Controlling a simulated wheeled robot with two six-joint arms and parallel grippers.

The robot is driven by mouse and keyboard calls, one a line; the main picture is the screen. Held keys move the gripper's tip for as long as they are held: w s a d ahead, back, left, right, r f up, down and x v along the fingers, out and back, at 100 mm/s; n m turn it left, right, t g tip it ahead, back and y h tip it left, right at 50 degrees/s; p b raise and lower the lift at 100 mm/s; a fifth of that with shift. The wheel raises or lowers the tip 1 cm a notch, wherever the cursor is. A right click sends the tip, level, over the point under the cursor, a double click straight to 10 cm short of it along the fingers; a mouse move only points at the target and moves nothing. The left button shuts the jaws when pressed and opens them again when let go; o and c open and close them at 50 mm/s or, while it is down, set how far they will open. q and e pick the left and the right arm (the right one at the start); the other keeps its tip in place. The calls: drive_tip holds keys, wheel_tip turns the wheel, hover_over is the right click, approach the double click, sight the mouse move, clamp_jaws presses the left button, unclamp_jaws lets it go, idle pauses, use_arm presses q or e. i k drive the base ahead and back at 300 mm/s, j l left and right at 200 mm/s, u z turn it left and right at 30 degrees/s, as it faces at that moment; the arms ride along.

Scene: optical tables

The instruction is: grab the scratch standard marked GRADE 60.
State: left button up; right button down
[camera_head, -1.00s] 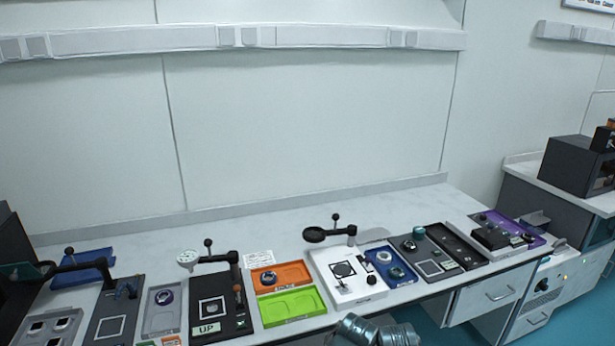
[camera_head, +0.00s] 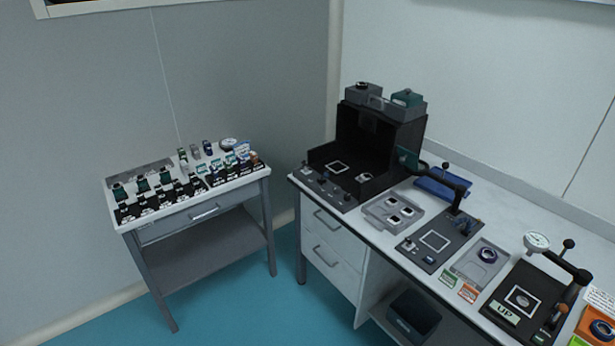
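No label reading GRADE 60 can be made out at this distance. A small side table (camera_head: 205,212) at left bears a black rack (camera_head: 160,203) with several dark and green-topped pieces, and a second group of small labelled items (camera_head: 232,170). Their markings are too small to read. Neither of my grippers shows in the head view.
A dark bin (camera_head: 413,314) sits under the bench. Blue floor (camera_head: 270,305) is free between the tables.

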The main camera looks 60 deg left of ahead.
sight(364, 177)
drive_tip(key=u, duration=1.75)
drive_tip(key=z, duration=0.4)
drive_tip(key=i+j+z, duration=0.15)
drive_tip(key=j+z, duration=0.15)
drive_tip(key=j, duration=0.15)
drive_tip(key=j+z, duration=0.35)
drive_tip(key=i+j+z, duration=0.15)
drive_tip(key=j, duration=1.4)
drive_tip(key=j+z, duration=0.2)
drive_tip(key=j, duration=1.3)
